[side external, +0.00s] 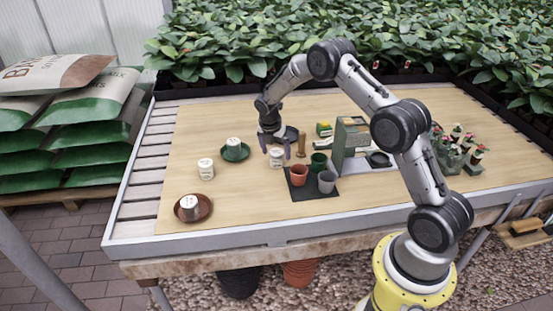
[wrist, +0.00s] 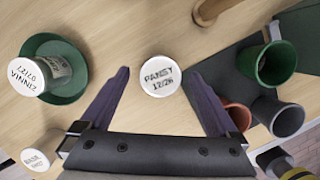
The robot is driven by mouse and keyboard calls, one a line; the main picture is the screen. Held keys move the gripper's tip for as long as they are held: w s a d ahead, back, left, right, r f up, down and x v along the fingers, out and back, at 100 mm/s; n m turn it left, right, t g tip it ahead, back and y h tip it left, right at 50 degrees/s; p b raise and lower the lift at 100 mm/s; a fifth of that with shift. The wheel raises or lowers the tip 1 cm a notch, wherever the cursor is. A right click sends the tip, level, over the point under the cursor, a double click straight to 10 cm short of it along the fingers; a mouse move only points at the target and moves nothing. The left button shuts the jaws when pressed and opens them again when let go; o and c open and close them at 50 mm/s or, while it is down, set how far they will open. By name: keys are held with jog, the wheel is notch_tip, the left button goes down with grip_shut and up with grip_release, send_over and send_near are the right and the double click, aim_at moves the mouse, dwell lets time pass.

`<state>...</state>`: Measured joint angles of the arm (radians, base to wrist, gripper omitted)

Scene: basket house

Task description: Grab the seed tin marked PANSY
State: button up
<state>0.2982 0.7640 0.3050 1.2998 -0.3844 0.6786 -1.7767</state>
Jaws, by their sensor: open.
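The tin marked PANSY (wrist: 160,76) has a white round lid with dark lettering and stands on the wooden tabletop. In the side view, the white tin under my gripper (side external: 276,160) matches it. My gripper (side external: 277,149) is open and points down over this tin. In the wrist view, the purple fingers of my gripper (wrist: 160,74) are spread to either side of the lid, with gaps. They do not appear to touch it. How low the fingertips are beside the tin cannot be told.
A tin marked ZINNIA (wrist: 27,75) sits on a green saucer (wrist: 75,92). A tin apparently marked BASIL (wrist: 36,160) stands alone. Another tin (side external: 190,203) is on a brown saucer (side external: 204,214). Pots (side external: 300,177) on a dark mat (side external: 318,192) stand close right. A wooden peg (side external: 302,140) is behind.

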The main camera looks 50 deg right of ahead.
jog(key=shift+x, duration=1.2)
jog(key=shift+c, duration=0.3)
jog(key=c, duration=1.4)
jog(key=shift+r, duration=0.1)
